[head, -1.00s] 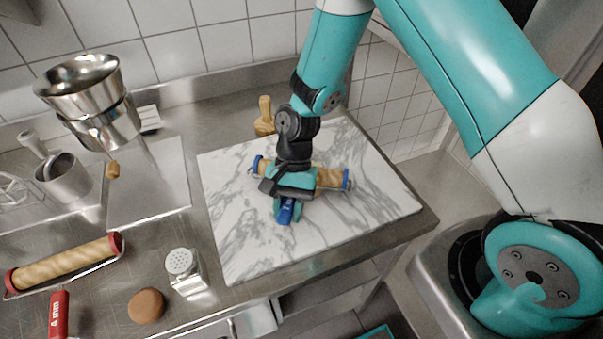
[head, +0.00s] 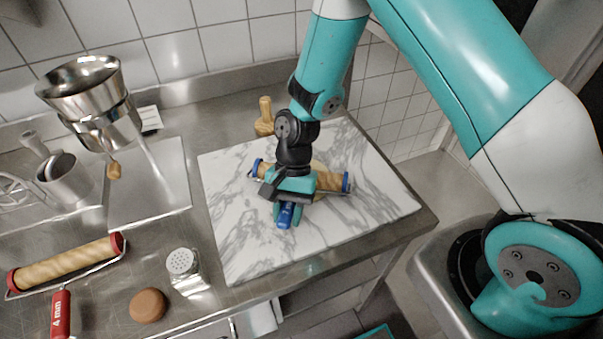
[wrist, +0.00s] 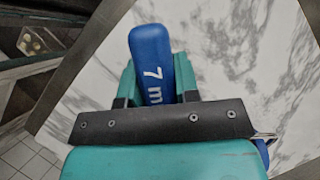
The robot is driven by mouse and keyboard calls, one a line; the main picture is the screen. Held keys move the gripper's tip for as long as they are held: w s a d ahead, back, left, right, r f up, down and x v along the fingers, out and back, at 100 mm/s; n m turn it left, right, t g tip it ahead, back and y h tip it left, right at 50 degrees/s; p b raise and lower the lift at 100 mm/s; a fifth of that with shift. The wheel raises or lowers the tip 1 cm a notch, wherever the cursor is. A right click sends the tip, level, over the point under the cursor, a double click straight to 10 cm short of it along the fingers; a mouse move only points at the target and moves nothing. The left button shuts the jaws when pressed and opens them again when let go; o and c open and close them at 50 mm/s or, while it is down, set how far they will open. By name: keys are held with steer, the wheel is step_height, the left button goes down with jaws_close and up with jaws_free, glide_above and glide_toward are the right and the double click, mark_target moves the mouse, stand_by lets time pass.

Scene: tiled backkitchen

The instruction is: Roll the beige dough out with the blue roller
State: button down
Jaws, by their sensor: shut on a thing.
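The blue roller (head: 331,181) has a wooden drum with blue end caps and a blue handle. It lies across the marble board, and my gripper (head: 288,206) is shut on its handle. In the wrist view the blue handle (wrist: 152,50), marked "7 m", sits between the teal fingers. A small rounded beige edge, apparently the beige dough (head: 317,164), shows just behind the drum. Most of it is hidden by the drum and my gripper, so its shape and thickness cannot be told.
The marble board (head: 240,240) has free room around the roller. A wooden tool (head: 265,117) stands behind it. To the left are a red-ended roller (head: 65,264), a shaker (head: 184,270), a brown round lump (head: 148,305), a metal funnel (head: 85,95) and a mortar (head: 62,180).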

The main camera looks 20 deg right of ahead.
steer(key=shift+w+d+f, duration=0.15)
steer(key=shift+w+d, duration=0.3)
steer(key=shift+w, duration=0.1)
steer(key=shift+w+d+f, duration=0.15)
steer(key=shift+w+d, duration=0.25)
steer(key=shift+w, duration=0.15)
steer(key=shift+s+a, duration=0.45)
steer(key=shift+s, duration=0.15)
steer(key=shift+s+a, duration=0.4)
steer(key=shift+s, duration=0.2)
steer(key=shift+w+d+r+p, duration=0.1)
steer(key=shift+w+d+p, duration=0.1)
steer(key=shift+w+d, duration=0.3)
steer(key=shift+w+d+r+p, duration=0.15)
steer(key=shift+w+d, duration=0.15)
steer(key=shift+w, duration=0.4)
steer(key=shift+s+a+f, duration=0.2)
steer(key=shift+s+a, duration=0.2)
steer(key=shift+s, duration=0.2)
steer(key=shift+s+a+f, duration=0.2)
steer(key=shift+s+a, duration=0.15)
steer(key=shift+s, duration=0.25)
steer(key=shift+r, duration=0.1)
step_height(320, 180, up, 8)
steer(key=p, duration=0.7)
steer(key=shift+w, duration=0.1)
